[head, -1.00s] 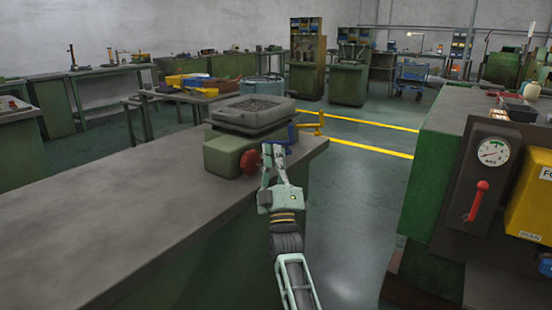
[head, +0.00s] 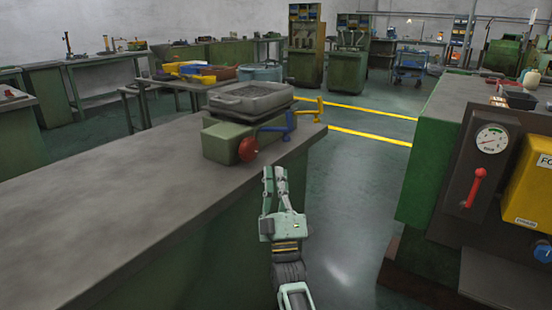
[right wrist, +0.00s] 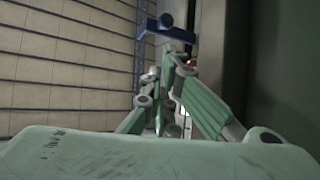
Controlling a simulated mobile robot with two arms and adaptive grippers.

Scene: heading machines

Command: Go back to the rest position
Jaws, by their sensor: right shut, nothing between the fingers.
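My right gripper (head: 275,172) is in the lower middle of the head view, over the near right edge of the long grey-topped bench (head: 110,200). Its fingers are together with nothing between them. It is apart from the green machine (head: 222,142) at the bench's far end, which has a red knob (head: 248,149), a blue handle (head: 290,121) and a yellow handle (head: 318,110). In the right wrist view the closed fingers (right wrist: 172,70) point away, with a blue part (right wrist: 166,32) beyond them. My left gripper is not in view.
A grey tray (head: 250,98) sits on the green machine. On the right stands a green cabinet (head: 425,170) with a gauge (head: 492,138), a red lever (head: 474,188) and a yellow box (head: 530,185). Open floor (head: 355,200) with yellow lines lies between bench and cabinet.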

